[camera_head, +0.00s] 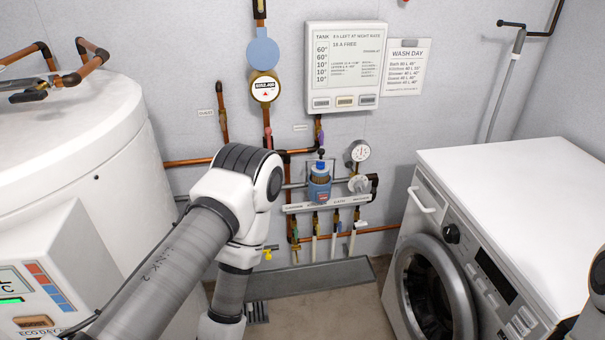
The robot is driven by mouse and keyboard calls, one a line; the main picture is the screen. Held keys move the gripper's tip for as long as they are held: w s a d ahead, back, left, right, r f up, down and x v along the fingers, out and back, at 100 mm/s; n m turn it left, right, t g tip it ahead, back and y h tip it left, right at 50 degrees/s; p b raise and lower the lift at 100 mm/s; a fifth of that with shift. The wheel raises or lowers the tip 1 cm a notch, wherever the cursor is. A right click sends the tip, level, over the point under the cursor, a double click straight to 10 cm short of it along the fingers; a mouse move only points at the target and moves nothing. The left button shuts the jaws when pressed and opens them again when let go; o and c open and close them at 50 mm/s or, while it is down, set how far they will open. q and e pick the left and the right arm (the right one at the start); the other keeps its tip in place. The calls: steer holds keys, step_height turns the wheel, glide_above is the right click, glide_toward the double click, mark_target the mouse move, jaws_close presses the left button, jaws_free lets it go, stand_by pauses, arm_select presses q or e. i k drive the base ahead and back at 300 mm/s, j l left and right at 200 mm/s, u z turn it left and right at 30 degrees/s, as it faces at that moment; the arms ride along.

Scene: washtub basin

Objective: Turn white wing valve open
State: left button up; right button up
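A small white handle (361,224), which may be the white wing valve, shows at the right end of a row of valves low on the back wall. It is too small to tell its exact turn. My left arm rises from the lower left, bends at the elbow and points down in front of the wall, left of the valves. Its gripper is not in view. Only a piece of my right arm shows at the right edge; its gripper is not in view.
A white tank (66,150) stands at the left and a washing machine (520,190) at the right. Copper pipes, a pressure gauge (360,151) and a labelled rail (300,208) line the wall. A yellow handle (268,254) hangs lower left. A grey trough (315,278) lies below.

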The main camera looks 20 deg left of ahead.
mark_target(360, 223)
steer(key=i+j+z, duration=0.2)
steer(key=j+z, duration=0.15)
steer(key=i+j+z, duration=0.15)
steer(key=j+z, duration=0.6)
steer(key=i+j, duration=0.05)
steer(key=j, duration=0.05)
